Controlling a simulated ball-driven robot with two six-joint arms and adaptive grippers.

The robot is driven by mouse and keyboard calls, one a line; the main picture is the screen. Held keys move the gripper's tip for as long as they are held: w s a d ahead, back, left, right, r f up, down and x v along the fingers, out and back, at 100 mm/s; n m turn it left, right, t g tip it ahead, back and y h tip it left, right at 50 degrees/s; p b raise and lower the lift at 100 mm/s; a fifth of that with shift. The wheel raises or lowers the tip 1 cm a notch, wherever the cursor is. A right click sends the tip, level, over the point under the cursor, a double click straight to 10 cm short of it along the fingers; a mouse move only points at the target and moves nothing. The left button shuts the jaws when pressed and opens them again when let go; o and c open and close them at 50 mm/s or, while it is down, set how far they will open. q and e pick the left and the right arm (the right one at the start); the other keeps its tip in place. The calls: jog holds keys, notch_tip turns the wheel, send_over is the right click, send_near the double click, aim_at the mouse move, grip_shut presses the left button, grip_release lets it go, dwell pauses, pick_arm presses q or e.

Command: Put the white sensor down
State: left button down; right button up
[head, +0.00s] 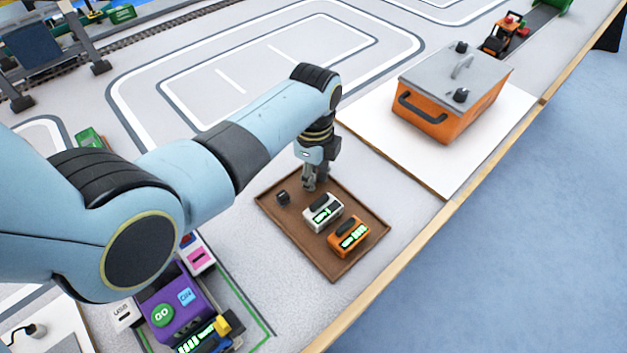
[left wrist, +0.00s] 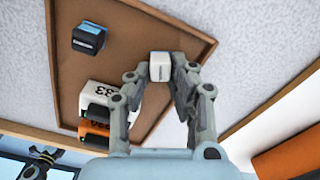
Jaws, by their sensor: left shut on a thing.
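The white sensor (left wrist: 160,66), a small white cube, is between the fingertips of my left gripper (left wrist: 161,72) in the left wrist view. The gripper is shut on it. In the head view my left gripper (head: 311,183) points down over the far part of the brown tray (head: 335,270), and the sensor is hidden there. I cannot tell whether the sensor touches the tray floor. A small black cube (head: 283,198), a white block with a green display (head: 322,214) and an orange block (head: 350,238) are on the tray. My right gripper is not in view.
An orange case with a grey lid (head: 440,105) stands on a white board (head: 385,135) at right. A purple box (head: 178,300) with several small items is at lower left. The tray's near corner is bare. The table's wooden edge (head: 400,262) runs along the right.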

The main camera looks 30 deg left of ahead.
pick_arm(q)
jog(key=shift+r, duration=0.15)
jog(key=shift+f, duration=0.2)
jog(key=c, duration=1.5)
grip_release()
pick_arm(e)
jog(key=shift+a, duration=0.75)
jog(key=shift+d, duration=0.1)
pick_arm(q)
jog(key=shift+r, duration=0.3)
notch_tip(320, 180, up, 12)
jog(key=shift+f+p, duration=0.1)
jog(key=shift+p, duration=0.95)
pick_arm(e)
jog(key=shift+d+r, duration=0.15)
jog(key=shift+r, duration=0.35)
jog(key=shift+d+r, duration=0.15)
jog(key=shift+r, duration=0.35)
